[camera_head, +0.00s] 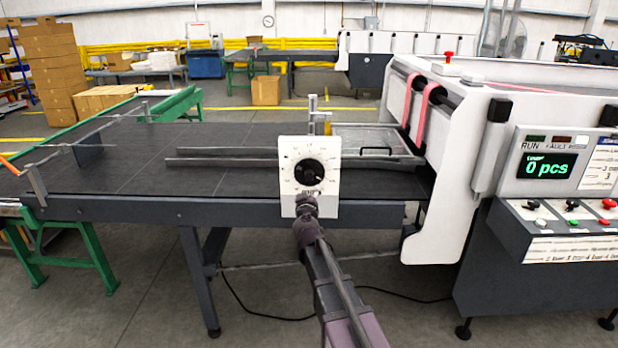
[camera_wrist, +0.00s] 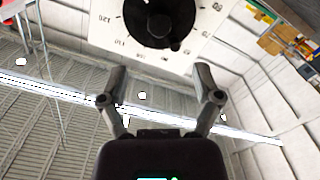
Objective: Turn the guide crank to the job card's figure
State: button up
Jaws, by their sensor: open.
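The guide crank (camera_head: 309,172) is a round black knob with a small handle, on a white dial plate (camera_head: 291,202) at the front edge of the dark table. In the wrist view the black crank (camera_wrist: 158,18) is at the top, and the dial (camera_wrist: 112,12) appears upside down with figures such as 110 and 120. My gripper (camera_head: 307,200) is in front of the plate's lower part, just below the crank. In the wrist view my gripper (camera_wrist: 161,75) has its two fingers spread, with nothing between them and apart from the crank. The dial setting is too small to read.
The machine's control panel (camera_head: 548,145) at right has a display reading 0 pcs and a white printed card (camera_head: 604,166), cut off and unreadable. Long dark guide bars (camera_head: 220,161) lie across the table (camera_head: 130,205). Floor in front of the table is clear except a cable.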

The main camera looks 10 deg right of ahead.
aim_at(309, 177)
jog(key=w, duration=0.3)
jog(key=w+d, duration=0.1)
jog(key=w, duration=0.3)
jog(key=w+d, duration=0.1)
jog(key=w, duration=0.3)
jog(key=shift+w+d, duration=0.15)
jog(key=shift+w, duration=0.05)
grip_shut()
